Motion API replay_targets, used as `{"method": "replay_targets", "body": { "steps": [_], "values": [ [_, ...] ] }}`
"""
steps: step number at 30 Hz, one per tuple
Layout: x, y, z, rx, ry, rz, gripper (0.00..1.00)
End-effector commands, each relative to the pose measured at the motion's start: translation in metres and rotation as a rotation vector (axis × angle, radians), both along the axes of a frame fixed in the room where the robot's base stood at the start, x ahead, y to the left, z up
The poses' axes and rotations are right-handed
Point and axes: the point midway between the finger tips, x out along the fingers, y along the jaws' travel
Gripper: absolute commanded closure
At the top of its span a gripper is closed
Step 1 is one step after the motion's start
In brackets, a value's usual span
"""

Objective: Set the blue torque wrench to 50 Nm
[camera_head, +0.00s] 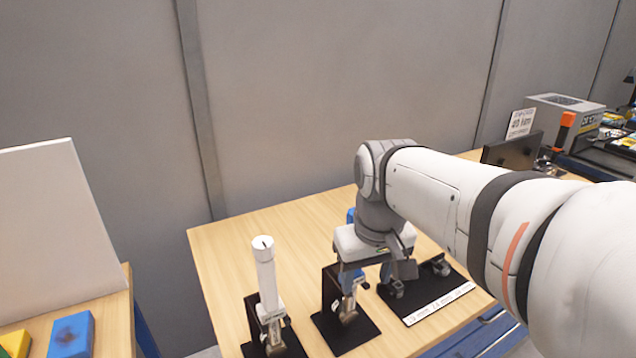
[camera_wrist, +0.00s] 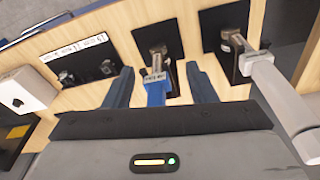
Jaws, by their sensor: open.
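The blue torque wrench (camera_head: 349,277) stands upright, head down, in a black stand on the wooden table, partly hidden by my gripper in the head view. In the wrist view the blue torque wrench (camera_wrist: 156,92) runs between the two fingers of my gripper (camera_wrist: 160,69). The fingers are open, one on each side of its blue handle, with a visible gap to each. A small label plate sits at the handle's lower end, too small to read. The upper handle is hidden behind the gripper body, so its setting cannot be told.
A white-handled wrench (camera_head: 266,280) stands in its own stand to the left. A black base with a label strip (camera_head: 438,303) lies to the right. A small sign (camera_head: 521,122) and a grey box (camera_head: 565,112) are at the back right. Bare table lies behind the stands.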

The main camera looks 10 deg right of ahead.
Motion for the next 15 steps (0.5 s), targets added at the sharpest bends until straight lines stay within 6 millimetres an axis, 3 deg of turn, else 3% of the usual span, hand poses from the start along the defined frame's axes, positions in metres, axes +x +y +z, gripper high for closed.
{"method": "replay_targets", "body": {
  "steps": [1,6,12,15],
  "values": [
    [0.018,-0.001,0.031,-0.004,0.02,0.026,0.49],
    [0.055,-0.002,0.098,-0.013,0.089,0.114,0.49],
    [0.078,-0.003,0.143,-0.015,0.139,0.18,0.49],
    [0.082,-0.003,0.15,-0.015,0.15,0.194,0.49]
  ]
}}
